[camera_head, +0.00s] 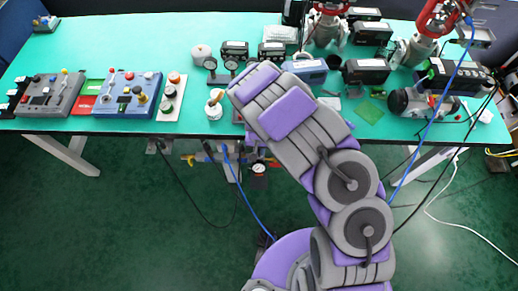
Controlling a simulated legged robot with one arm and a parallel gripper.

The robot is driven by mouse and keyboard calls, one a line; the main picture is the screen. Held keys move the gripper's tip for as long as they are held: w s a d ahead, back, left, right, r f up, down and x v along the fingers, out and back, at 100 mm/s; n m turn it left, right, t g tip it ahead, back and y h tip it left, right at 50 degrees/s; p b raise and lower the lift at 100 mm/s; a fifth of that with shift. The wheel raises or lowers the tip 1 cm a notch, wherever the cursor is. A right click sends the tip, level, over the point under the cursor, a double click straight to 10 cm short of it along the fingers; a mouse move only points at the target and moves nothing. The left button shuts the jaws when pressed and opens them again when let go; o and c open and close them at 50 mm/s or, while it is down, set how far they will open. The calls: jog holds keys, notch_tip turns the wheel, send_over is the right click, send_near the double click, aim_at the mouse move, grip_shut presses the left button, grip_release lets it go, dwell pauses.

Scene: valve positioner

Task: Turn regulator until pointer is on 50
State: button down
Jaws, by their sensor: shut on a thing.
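A pressure gauge (258,169) with a small pale face hangs below the front edge of the table, with the air regulator fittings beside it. Its pointer is too small to read. My arm rises from the bottom and bends over the table edge, hiding most of my gripper. Small purple parts of my gripper (253,150) show just above the gauge, at the regulator. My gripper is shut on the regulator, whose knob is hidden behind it.
The green-topped table (160,45) carries control boxes (127,94) at left and valve actuators (437,18) at right. A blue hose (248,204) runs from the fittings to the floor, and cables hang at right. The green floor at left is clear.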

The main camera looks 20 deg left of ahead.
jog(key=shift+s+d, duration=0.1)
jog(key=shift+f+m+p, duration=0.1)
jog(key=shift+m+p, duration=0.6)
jog(key=shift+m, duration=2.1)
jog(key=c, duration=1.2)
grip_release()
jog(key=shift+a, duration=0.2)
jog(key=shift+p, duration=0.3)
notch_tip(320, 180, up, 17)
jog(key=p, duration=0.2)
jog(key=shift+p, duration=0.4)
